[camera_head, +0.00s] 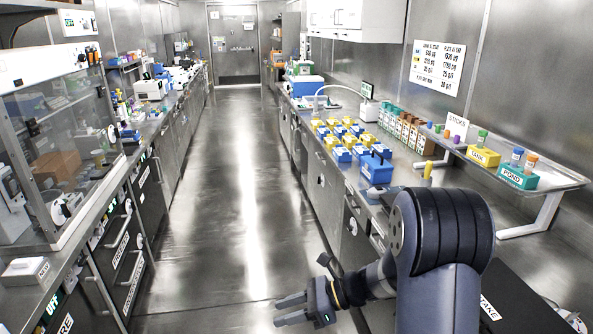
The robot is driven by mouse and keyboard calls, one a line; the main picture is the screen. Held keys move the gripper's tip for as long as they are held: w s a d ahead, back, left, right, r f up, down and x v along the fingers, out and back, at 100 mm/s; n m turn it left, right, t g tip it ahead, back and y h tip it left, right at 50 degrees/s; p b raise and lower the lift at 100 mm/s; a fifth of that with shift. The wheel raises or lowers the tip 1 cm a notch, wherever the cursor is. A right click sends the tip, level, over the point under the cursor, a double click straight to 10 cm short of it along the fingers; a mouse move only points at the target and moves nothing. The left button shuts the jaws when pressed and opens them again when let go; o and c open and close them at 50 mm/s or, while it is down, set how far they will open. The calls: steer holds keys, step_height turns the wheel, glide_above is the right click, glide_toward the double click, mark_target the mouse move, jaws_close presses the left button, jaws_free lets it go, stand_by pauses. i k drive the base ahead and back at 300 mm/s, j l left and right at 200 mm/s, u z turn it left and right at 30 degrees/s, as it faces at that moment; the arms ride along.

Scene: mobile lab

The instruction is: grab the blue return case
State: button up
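A blue case (377,169) with a dark raised part on top stands on the right counter, near its front edge and just right of the small blue and yellow boxes. I cannot read a label on it. Farther back on the same counter is another blue box (305,87) with a lighter top. My gripper (283,310) is at the bottom centre, over the aisle, pointing left. Its two fingers are apart with nothing between them. It is well clear of both blue things.
Several yellow and blue boxes (343,154) crowd the right counter (330,150). A raised shelf (549,180) holds a yellow TANK block (483,156) and a teal POND block (517,177). A glass-fronted hood (70,140) stands left. The aisle floor (235,190) is clear.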

mark_target(376, 169)
steer(key=i+z, duration=0.2)
steer(key=i, duration=0.2)
steer(key=i+j+z, duration=0.15)
steer(key=i, duration=0.25)
steer(key=i+j+z, duration=0.2)
steer(key=i, duration=0.25)
steer(key=i+j+z, duration=0.2)
steer(key=i, duration=0.2)
steer(key=i+j+z, duration=0.55)
steer(key=z, duration=0.15)
steer(key=i+j+z, duration=0.45)
steer(key=j+z, duration=0.25)
steer(key=i+j+z, duration=0.1)
steer(key=j+z, duration=0.25)
steer(key=j, duration=0.2)
